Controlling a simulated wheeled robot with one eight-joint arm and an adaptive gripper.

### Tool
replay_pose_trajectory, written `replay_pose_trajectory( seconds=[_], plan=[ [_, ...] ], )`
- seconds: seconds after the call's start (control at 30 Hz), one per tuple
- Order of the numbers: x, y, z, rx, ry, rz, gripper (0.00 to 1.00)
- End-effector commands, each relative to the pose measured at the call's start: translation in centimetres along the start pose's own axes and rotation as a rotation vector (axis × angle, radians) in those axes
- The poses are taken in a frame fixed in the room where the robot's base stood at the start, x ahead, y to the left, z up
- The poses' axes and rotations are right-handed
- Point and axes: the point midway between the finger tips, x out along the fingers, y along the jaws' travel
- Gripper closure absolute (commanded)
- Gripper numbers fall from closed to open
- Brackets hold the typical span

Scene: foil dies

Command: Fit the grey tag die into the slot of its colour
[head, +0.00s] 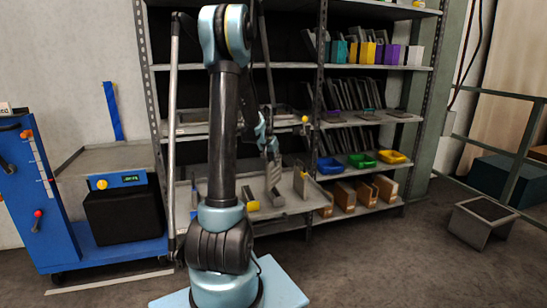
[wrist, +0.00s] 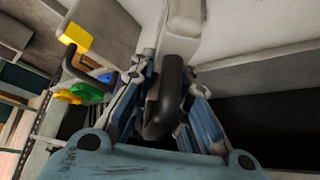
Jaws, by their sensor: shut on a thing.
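My gripper (head: 268,146) is in front of the shelf unit, above the low tray. In the wrist view its fingers (wrist: 168,110) are closed around the black looped handle of the grey tag die (wrist: 184,18). The pale grey tag shows just past the handle. In the head view the held die is a grey piece (head: 274,178) under the fingers, at the tray; I cannot tell whether it touches. A die with a yellow tag (wrist: 77,38) and a black handle stands to the left in the wrist view. I cannot make out a grey slot.
The low tray (head: 226,192) holds other upright pieces, one with a yellow part (head: 250,198). Blue, green and yellow bins (head: 361,161) stand to its right on the shelf. Teal, yellow, purple and whitish blocks (head: 369,53) are on an upper shelf. A blue cart (head: 100,200) stands left.

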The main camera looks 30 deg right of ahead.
Motion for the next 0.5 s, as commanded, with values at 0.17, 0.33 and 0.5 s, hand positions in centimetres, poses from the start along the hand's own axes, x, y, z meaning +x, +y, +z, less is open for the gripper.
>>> replay_pose_trajectory(
  seconds=[0.17, 0.33, 0.5],
  plan=[
    [1.3, 0.0, 0.8, 0.000, 0.001, 0.000, 1.00],
    [1.5, 0.0, 0.9, 0.000, 0.001, 0.000, 1.00],
    [1.5, 0.0, 0.9, 0.000, 0.001, 0.000, 1.00]
  ],
)
